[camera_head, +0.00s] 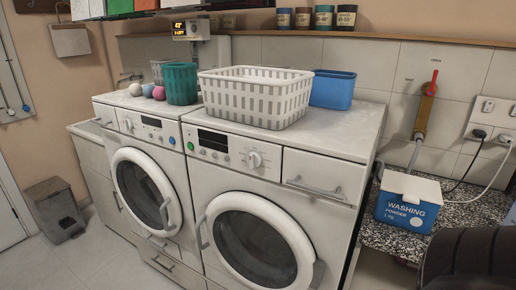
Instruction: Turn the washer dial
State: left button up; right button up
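Two white front-loading machines stand side by side. The right machine (225,178) has a round white dial (254,160) on its control panel, right of a dark display (213,141). A pointer ridge shows on this dial, but its exact setting is too small to read. The left machine (174,180) has a smaller white dial (128,124) at the left of its panel, with a dark display (151,122) to its right. Both round doors look closed. Neither of my grippers is in view, and nothing touches either dial.
A white basket (255,97), a teal bin (181,84) and a blue tub (333,89) stand on top of the machines. A washing powder box (407,201) sits on the speckled counter (458,206) at right. Open floor (75,262) lies at front left.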

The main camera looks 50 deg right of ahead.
aim_at(254, 160)
jog(key=z, duration=1.3)
